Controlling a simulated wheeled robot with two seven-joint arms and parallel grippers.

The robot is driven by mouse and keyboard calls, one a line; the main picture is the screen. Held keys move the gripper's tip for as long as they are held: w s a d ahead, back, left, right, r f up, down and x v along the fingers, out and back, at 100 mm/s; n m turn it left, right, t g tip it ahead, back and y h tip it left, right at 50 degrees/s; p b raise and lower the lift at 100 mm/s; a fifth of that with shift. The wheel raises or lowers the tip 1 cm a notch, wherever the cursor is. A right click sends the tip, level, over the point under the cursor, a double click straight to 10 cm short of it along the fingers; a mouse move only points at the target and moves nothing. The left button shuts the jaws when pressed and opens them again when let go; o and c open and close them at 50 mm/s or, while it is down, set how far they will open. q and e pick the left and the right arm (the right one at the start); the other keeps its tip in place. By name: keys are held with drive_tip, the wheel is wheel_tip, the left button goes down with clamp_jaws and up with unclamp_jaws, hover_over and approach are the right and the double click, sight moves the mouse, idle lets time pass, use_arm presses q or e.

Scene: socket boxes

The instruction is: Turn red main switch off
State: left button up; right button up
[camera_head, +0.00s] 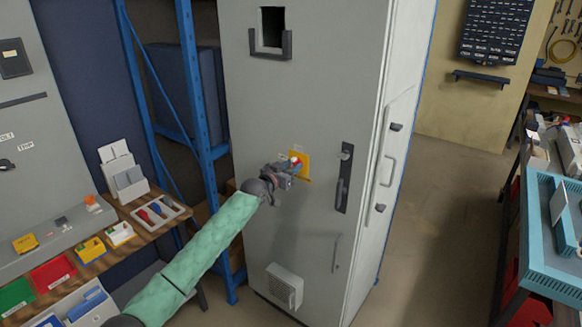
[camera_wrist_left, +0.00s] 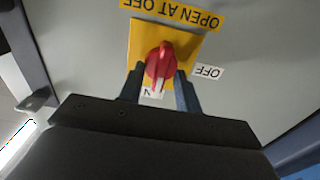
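The red main switch (camera_wrist_left: 160,62) is a round knob with a narrow handle on a yellow plate (camera_wrist_left: 195,48). The plate is on the front of a tall grey cabinet (camera_head: 255,100). In the left wrist view the picture is upside down. The handle points at a partly hidden white label ending in N, and an OFF label (camera_wrist_left: 208,71) lies to the right. My left gripper (camera_wrist_left: 160,88) is open, with one finger on each side of the handle and gaps visible. In the camera_head view, my left gripper (camera_head: 291,170) partly hides the yellow plate (camera_head: 305,169). My right gripper is not seen.
A black door handle (camera_head: 344,180) is just right of the switch. A vent box (camera_head: 284,287) sits low on the cabinet. A wooden bench (camera_head: 125,243) with bins stands left, and a blue rack post (camera_head: 195,90) is beside the cabinet. Floor is clear to the right.

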use_arm(q)
clamp_jaws()
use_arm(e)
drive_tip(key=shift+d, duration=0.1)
